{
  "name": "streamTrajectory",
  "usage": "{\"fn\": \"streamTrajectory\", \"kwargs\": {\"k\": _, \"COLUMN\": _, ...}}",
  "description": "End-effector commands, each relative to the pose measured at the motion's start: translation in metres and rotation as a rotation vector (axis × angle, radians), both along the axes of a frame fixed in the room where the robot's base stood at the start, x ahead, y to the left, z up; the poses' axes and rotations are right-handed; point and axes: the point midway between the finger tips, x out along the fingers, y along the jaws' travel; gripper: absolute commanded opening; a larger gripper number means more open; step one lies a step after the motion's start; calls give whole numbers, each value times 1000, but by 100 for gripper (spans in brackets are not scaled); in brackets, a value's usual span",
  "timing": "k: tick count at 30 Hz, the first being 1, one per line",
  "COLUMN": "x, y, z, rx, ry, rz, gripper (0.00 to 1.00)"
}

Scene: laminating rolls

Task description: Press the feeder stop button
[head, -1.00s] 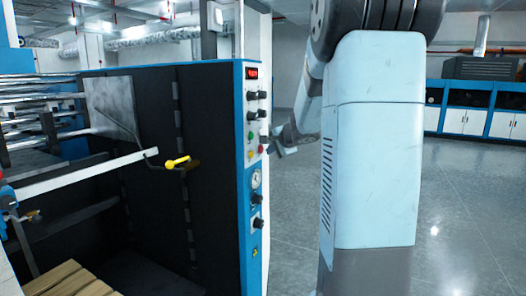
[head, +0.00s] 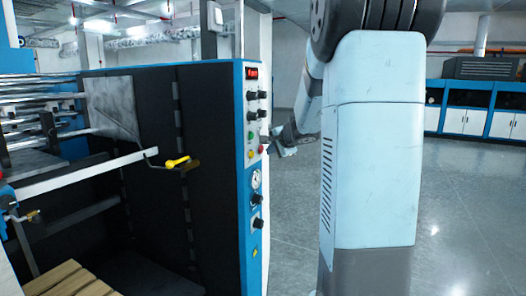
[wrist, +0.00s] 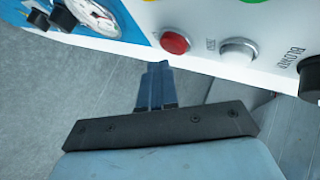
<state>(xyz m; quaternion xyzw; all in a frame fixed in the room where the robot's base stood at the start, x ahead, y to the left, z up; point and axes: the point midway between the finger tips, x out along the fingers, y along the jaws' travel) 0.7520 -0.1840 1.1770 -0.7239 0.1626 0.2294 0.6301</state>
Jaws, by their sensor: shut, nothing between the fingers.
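A red round button (wrist: 175,42) sits on the white control panel (wrist: 130,15) in the wrist view. The red button (head: 261,149) also shows small near the panel's right edge in the head view. My gripper (wrist: 157,66) is shut and empty. Its fingertips are just below the red button in the wrist picture, slightly to its left. I see no clear contact between them. In the head view my gripper (head: 269,140) is close to the panel's right side, and its tips are hard to make out.
A grey-white button (wrist: 238,50) and a black knob (wrist: 312,78) are right of the red button. A gauge (wrist: 92,15) is to its left. Below the panel's buttons in the head view are black knobs (head: 257,224). A yellow-handled crank (head: 177,162) sticks out of the machine.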

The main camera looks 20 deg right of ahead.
Motion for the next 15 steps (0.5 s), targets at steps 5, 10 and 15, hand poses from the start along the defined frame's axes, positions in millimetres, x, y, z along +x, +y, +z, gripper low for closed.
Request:
{"fn": "streamTrajectory", "kwargs": {"k": 5, "x": 2, "y": 2, "z": 1, "rx": 1, "ry": 0, "rz": 1, "gripper": 0}}
{"fn": "streamTrajectory", "kwargs": {"k": 10, "x": 5, "y": 5, "z": 1, "rx": 1, "ry": 0, "rz": 1, "gripper": 0}}
{"fn": "streamTrajectory", "kwargs": {"k": 15, "x": 5, "y": 5, "z": 1, "rx": 1, "ry": 0, "rz": -1, "gripper": 0}}
